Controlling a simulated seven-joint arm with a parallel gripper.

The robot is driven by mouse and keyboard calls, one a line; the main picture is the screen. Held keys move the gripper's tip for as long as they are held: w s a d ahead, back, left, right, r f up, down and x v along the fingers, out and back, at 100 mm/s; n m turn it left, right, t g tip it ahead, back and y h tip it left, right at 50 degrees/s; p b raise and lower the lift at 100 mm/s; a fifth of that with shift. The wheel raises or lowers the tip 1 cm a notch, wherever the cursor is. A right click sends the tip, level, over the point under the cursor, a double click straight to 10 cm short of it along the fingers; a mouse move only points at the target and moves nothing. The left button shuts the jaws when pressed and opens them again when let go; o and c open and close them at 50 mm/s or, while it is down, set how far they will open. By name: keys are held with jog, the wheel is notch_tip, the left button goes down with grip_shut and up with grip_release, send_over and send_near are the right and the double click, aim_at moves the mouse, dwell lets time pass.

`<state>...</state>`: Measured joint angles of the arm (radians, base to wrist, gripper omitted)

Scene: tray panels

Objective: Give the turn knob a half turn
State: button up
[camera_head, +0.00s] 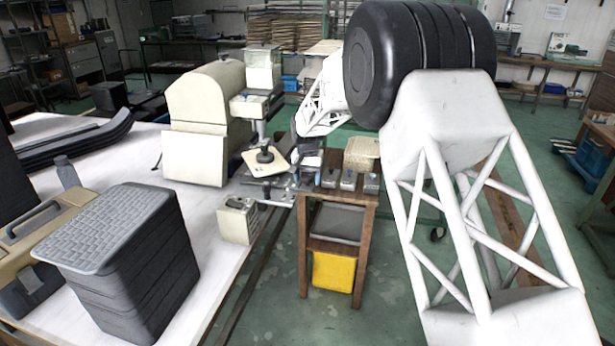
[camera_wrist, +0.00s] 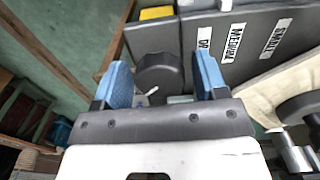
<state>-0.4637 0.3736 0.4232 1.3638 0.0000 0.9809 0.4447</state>
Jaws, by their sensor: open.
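The turn knob (camera_wrist: 160,75) is a dark, round knob with a small white mark by its near edge, seen in the wrist view. It sits between the two blue fingertips of my gripper (camera_wrist: 164,64). The fingers are spread wide, with a visible gap between the knob and each finger. My gripper is open and holds nothing. I cannot tell how high the fingertips are above the knob's base. In the head view my gripper (camera_head: 303,151) is beside the back left of a small wooden stand, and I cannot make out the knob there.
The wooden stand (camera_head: 367,204) carries small grey boxes (camera_head: 348,181) and a yellow bin (camera_head: 333,272) below. Dark labelled panels (camera_wrist: 257,42) lie close beyond the knob. A cream machine with a flat plate (camera_head: 260,164) stands left of my gripper, a close obstacle.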

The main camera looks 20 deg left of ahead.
jog(key=n, duration=0.5)
jog(key=shift+n, duration=0.4)
jog(key=c, duration=0.8)
jog(key=shift+m, duration=0.3)
jog(key=m, duration=0.3)
jog(key=shift+m, duration=2.2)
